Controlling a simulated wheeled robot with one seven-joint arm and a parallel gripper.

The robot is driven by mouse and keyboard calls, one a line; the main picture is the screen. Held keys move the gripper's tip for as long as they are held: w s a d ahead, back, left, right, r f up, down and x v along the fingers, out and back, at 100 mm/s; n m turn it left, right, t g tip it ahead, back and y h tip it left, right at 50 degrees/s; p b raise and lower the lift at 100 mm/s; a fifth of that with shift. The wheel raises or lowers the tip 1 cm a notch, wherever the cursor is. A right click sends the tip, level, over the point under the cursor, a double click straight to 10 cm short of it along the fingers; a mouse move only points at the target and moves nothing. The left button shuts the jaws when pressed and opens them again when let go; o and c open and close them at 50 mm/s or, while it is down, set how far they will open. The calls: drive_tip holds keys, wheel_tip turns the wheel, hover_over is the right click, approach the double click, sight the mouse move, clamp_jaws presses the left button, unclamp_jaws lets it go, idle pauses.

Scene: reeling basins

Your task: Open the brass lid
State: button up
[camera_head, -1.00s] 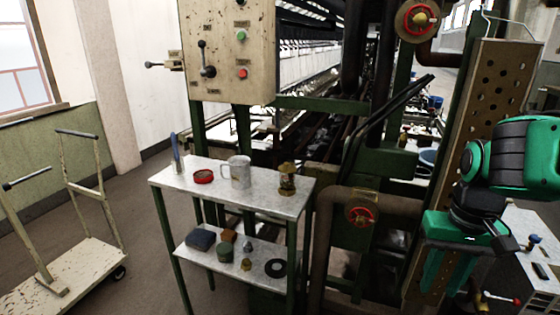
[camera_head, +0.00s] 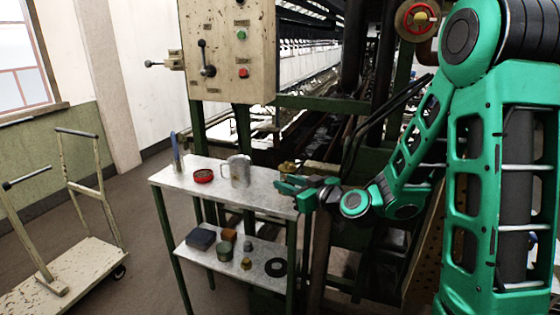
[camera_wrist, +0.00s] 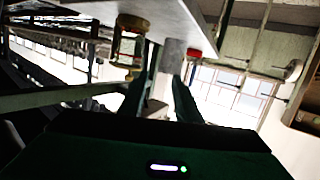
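The brass lid (camera_head: 287,166) shows just behind my gripper in the head view. It tops a small brass-and-glass vessel at the right end of the upper shelf, whose body is mostly hidden there. In the wrist view the vessel appears upside down, with the brass lid (camera_wrist: 130,66) at its lower end, left of the fingers. I cannot tell whether the lid is fully closed. My gripper (camera_head: 292,187) is at the shelf's right end, in front of the vessel. Its two fingers (camera_wrist: 159,88) are apart with nothing between them.
The metal shelf (camera_head: 262,196) also holds a grey mug (camera_head: 240,172), a red round tin (camera_head: 203,176) and a blue upright item (camera_head: 177,150). The lower shelf carries several small items and a black ring (camera_head: 276,267). A control box (camera_head: 228,50) stands behind. A trolley (camera_head: 75,270) is at left.

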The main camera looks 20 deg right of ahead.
sight(286, 164)
drive_tip(key=w+d+m+t+h, duration=0.1)
drive_tip(key=w+d+r+m+t+h, duration=0.1)
drive_tip(key=w+d+m+t+h, duration=0.1)
drive_tip(key=shift+w+d+r, duration=0.1)
drive_tip(key=shift+w+r, duration=0.1)
drive_tip(key=shift+r, duration=0.15)
drive_tip(key=shift+w+a, duration=0.25)
drive_tip(key=shift+w, duration=0.5)
drive_tip(key=w+a, duration=0.1)
drive_tip(key=w, duration=0.8)
drive_tip(key=shift+c, duration=0.2)
